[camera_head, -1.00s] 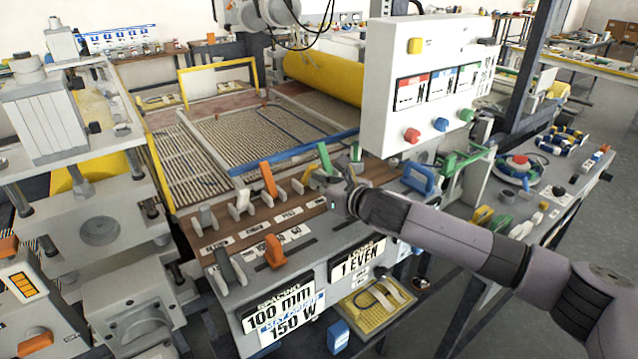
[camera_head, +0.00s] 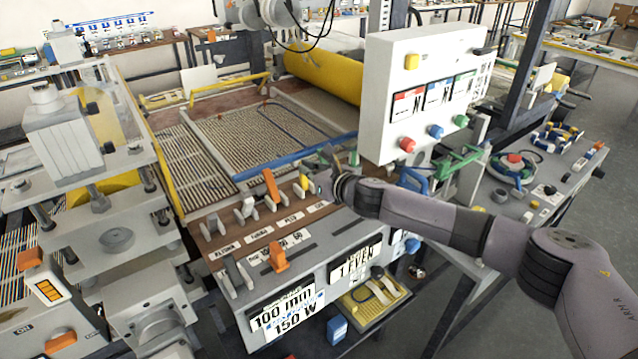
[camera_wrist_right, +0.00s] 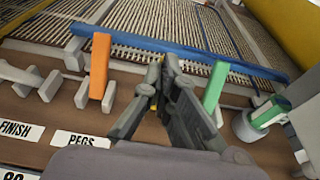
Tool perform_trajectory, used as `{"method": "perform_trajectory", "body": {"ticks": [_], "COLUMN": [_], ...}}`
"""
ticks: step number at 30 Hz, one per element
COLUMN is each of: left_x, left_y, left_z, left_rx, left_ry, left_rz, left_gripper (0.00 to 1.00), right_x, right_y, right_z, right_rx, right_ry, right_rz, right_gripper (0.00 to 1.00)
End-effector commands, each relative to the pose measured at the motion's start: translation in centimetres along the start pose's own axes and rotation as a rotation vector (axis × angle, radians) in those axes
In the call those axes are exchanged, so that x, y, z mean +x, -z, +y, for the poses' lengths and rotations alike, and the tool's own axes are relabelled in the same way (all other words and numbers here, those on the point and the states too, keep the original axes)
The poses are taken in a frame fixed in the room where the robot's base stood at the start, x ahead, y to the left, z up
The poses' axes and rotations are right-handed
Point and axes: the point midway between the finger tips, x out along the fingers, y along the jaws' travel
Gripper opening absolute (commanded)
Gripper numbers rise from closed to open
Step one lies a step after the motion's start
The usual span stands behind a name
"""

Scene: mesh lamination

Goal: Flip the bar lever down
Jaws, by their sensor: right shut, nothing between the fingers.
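A row of levers stands on the brown strip of the console (camera_head: 212,229). An orange lever (camera_head: 271,186) stands upright, and it also shows in the right wrist view (camera_wrist_right: 99,66). Right of it is a small yellow lever (camera_head: 304,182), mostly hidden by my gripper in the wrist view. A green lever (camera_wrist_right: 215,86) is farther right. The bar label is not legible, so I cannot tell which lever it names. My right gripper (camera_head: 322,165) is shut and empty, between the orange and green levers, close to the yellow one. It fills the middle of the wrist view (camera_wrist_right: 167,72). My left gripper is not in view.
A blue bar (camera_head: 290,158) crosses the mesh bed behind the levers. A white control box (camera_head: 425,95) with coloured knobs rises right of my gripper. Another orange lever (camera_head: 278,258) sits lower on the console front.

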Motion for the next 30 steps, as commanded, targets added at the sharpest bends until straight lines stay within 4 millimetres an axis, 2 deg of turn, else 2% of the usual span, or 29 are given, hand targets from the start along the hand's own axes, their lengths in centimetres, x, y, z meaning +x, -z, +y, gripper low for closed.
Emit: {"method": "perform_trajectory", "body": {"ticks": [3, 15, 30], "left_x": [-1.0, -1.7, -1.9], "left_y": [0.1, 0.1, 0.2], "left_z": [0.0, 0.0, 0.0], "left_rx": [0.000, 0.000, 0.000], "left_ry": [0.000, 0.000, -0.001], "left_rz": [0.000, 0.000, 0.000], "left_gripper": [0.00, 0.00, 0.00], "right_x": [0.7, 2.7, 3.2], "right_y": [-0.8, -1.4, -1.4], "right_z": [0.0, 0.0, 0.0], "right_rx": [-0.003, -0.001, 0.000], "right_ry": [0.000, 0.000, 0.000], "right_rz": [-0.001, 0.000, 0.000], "right_gripper": [0.00, 0.00, 0.00]}}
